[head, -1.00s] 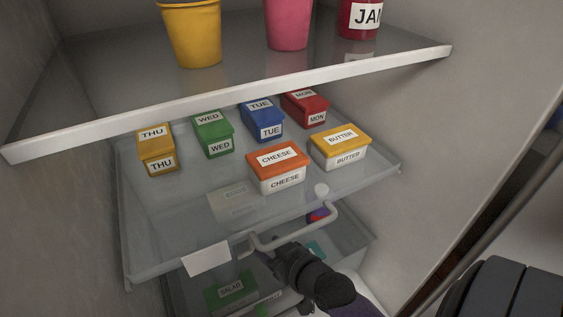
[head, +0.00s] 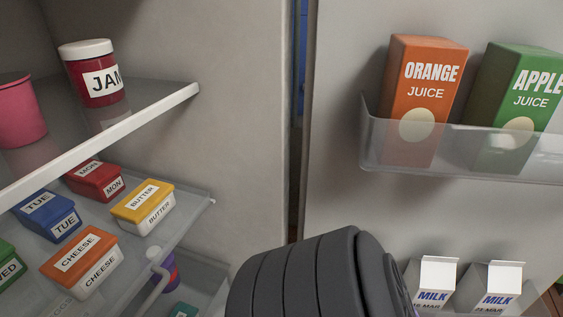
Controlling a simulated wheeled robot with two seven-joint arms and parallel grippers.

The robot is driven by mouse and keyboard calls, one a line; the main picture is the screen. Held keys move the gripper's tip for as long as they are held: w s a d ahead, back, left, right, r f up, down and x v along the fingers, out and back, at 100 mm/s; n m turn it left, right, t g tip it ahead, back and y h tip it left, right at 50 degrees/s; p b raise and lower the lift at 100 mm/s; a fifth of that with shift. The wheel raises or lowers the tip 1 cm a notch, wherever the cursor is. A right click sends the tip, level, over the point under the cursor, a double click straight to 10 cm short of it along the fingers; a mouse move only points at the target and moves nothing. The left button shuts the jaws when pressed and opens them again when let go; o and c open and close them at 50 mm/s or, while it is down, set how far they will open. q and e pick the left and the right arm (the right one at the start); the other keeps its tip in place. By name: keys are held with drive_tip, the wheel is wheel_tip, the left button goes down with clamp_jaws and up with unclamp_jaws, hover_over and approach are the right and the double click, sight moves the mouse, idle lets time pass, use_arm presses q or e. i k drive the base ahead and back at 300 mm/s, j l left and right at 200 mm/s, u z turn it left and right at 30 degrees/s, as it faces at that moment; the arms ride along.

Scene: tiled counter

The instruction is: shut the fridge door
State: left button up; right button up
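The fridge door (head: 336,215) stands open on the right of the head view, with its inner face towards me. A door bin (head: 385,158) on it holds an orange juice carton (head: 421,90) and a green apple juice carton (head: 513,95). Two milk cartons (head: 432,280) stand lower on the door. The fridge's inner side wall (head: 225,130) is left of the door, with a narrow dark gap between them. A dark ribbed part of my arm (head: 310,280) covers the bottom middle. Neither gripper shows.
On the left, the upper shelf (head: 150,108) carries a jam jar (head: 95,75) and a pink cup (head: 18,115). The shelf below holds labelled boxes, including butter (head: 142,207) and cheese (head: 80,260).

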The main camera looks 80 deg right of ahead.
sight(446, 209)
drive_tip(key=k+j+z, duration=0.15)
drive_tip(key=k+z, duration=0.15)
drive_tip(key=z, duration=0.2)
drive_tip(key=k+z, duration=0.3)
drive_tip(key=z, duration=0.2)
drive_tip(key=k+l, duration=0.7)
